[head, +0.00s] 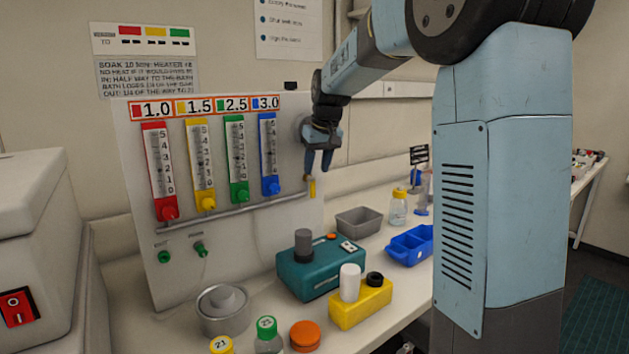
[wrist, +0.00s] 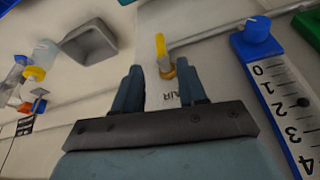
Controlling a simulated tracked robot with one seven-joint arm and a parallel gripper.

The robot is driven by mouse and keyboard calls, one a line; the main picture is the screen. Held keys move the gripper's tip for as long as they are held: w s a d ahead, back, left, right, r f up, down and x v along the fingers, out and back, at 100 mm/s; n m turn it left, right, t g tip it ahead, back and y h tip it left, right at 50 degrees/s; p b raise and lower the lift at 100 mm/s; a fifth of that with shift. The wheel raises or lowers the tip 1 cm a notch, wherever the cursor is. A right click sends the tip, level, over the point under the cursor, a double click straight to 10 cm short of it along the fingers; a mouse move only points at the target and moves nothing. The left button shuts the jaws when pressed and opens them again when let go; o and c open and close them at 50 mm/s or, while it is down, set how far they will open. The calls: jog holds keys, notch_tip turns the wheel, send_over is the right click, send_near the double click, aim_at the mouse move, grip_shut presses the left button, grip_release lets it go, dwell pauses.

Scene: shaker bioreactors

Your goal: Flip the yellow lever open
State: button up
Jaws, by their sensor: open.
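The yellow lever (head: 312,189) is small and sits at the right end of the white panel, on the metal rail. In the wrist view the lever (wrist: 161,46) sticks up from a round yellow base, with the letters "AIR" printed near it. My gripper (head: 318,171) is just above the lever in the head view, fingers pointing down. In the wrist view my gripper (wrist: 159,68) is open, its two dark fingertips on either side of the lever's base. I cannot tell whether either finger touches it.
The white panel (head: 140,200) carries red, yellow, green and blue gauges; the blue gauge (head: 269,155) is closest to my gripper. Below stand a teal device (head: 305,274), a yellow block (head: 360,305), a grey tray (head: 358,222) and a blue rack (head: 410,245).

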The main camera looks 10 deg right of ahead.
jog(key=v, duration=0.5)
jog(key=shift+d+r, duration=0.1)
jog(key=shift+r, duration=0.25)
jog(key=shift+s, duration=0.1)
jog(key=s+f, duration=0.3)
jog(key=s, duration=0.8)
jog(key=s+d+f+m+t, duration=0.1)
jog(key=s+f, duration=0.2)
jog(key=s, duration=0.8)
jog(key=s+d+f+m, duration=0.1)
jog(key=s+f, duration=0.2)
jog(key=s, duration=0.9)
jog(key=shift+d+f+t+h, duration=0.25)
jog(key=shift+t+h, duration=0.15)
